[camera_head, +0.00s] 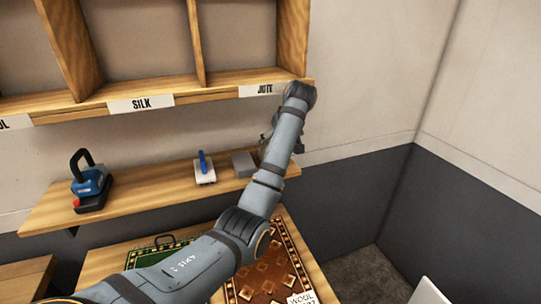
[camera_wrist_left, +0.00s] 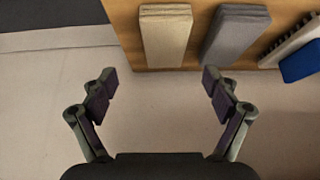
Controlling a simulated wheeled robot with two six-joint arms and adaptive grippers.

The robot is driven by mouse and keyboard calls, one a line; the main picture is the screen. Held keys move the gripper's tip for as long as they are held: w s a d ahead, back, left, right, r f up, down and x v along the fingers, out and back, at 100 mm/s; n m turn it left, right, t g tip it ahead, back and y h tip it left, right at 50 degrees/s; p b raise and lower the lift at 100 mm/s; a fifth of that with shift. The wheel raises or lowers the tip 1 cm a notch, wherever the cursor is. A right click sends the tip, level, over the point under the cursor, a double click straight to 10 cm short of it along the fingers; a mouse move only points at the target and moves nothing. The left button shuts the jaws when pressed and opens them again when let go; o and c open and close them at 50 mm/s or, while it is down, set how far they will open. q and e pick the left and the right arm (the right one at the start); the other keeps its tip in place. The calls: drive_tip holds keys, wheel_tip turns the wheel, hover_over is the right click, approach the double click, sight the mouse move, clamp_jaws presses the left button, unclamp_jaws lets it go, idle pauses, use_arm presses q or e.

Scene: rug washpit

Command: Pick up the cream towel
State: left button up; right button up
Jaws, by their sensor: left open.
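The cream towel (camera_wrist_left: 166,38) is a folded, layered block on the wooden shelf, at the top middle of the left wrist view. In the head view my left arm hides it. My left gripper (camera_wrist_left: 160,85) is open and empty, its two fingers spread apart. The towel lies beyond the fingertips, between their lines and apart from them. In the head view the left gripper (camera_head: 268,139) is mostly hidden behind my arm, near the shelf's right end. My right gripper is not in view.
A grey folded towel (camera_wrist_left: 236,36) lies right beside the cream one. A blue-handled brush (camera_head: 204,168) and a blue tool (camera_head: 90,184) stand further along the shelf (camera_head: 140,192). Labelled cubbies (camera_head: 140,104) hang above. Patterned rugs (camera_head: 270,265) lie below.

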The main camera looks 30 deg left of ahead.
use_arm(q)
drive_tip(key=x, duration=0.3)
drive_tip(key=shift+a+p, duration=0.3)
drive_tip(key=shift+a, duration=0.05)
drive_tip(key=shift+a+f+p, duration=0.2)
drive_tip(key=shift+f+p, duration=0.2)
drive_tip(key=shift+p, duration=0.1)
drive_tip(key=p+x, duration=0.2)
drive_tip(key=x, duration=0.2)
drive_tip(key=shift+a+f, duration=0.2)
drive_tip(key=shift+f, duration=0.15)
drive_tip(key=shift+d+r, duration=0.1)
drive_tip(key=shift+d, duration=0.05)
drive_tip(key=c, duration=1.2)
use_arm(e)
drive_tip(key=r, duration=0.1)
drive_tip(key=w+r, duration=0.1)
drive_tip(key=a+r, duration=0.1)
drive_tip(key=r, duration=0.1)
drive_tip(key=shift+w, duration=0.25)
use_arm(q)
drive_tip(key=shift+c, duration=0.2)
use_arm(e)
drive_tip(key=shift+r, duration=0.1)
